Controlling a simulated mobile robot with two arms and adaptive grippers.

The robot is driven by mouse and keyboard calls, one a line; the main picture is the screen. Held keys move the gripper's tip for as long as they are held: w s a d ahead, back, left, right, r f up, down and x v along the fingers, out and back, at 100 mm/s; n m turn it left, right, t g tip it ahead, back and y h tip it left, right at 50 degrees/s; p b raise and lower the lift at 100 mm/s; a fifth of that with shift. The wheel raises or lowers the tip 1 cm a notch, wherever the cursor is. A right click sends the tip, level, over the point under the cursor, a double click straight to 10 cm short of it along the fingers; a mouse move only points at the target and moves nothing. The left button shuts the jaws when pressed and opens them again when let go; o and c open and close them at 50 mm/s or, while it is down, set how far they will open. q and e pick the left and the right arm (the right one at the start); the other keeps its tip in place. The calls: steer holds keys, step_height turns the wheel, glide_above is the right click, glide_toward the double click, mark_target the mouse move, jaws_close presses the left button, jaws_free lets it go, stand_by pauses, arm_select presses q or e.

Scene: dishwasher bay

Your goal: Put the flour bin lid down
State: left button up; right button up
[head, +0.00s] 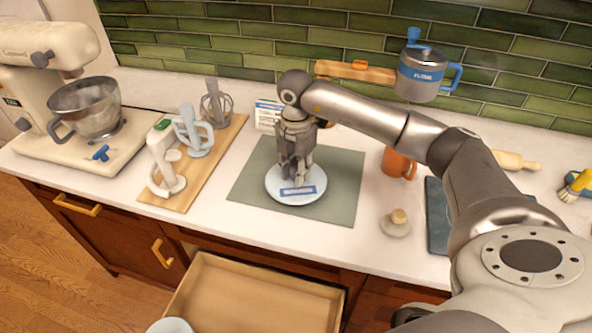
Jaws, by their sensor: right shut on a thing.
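The flour bin lid (311,193) is a round white disc with a blue label. It is level, over the green-grey mat (343,178) in the middle of the counter. My right gripper (295,180) points down and is shut on the lid near its centre; the fingers hide its grip. I cannot tell whether the lid touches the mat or is just above it. The flour bin (420,74), grey with a blue FLOUR band and blue handle, stands at the back right. My left gripper is not in view.
A stand mixer (50,105) is at left, beside a wooden board (183,200) with several utensils. An orange mug (398,163) and a small corked jar (397,222) are right of the mat. An open drawer (250,295) juts out below the counter.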

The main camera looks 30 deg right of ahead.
steer(key=shift+f, duration=0.7)
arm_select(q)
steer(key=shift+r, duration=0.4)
arm_select(e)
steer(key=shift+f, duration=0.2)
steer(key=o, duration=1)
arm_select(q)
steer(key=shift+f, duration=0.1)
arm_select(e)
steer(key=shift+o, duration=0.2)
steer(key=shift+r, duration=0.1)
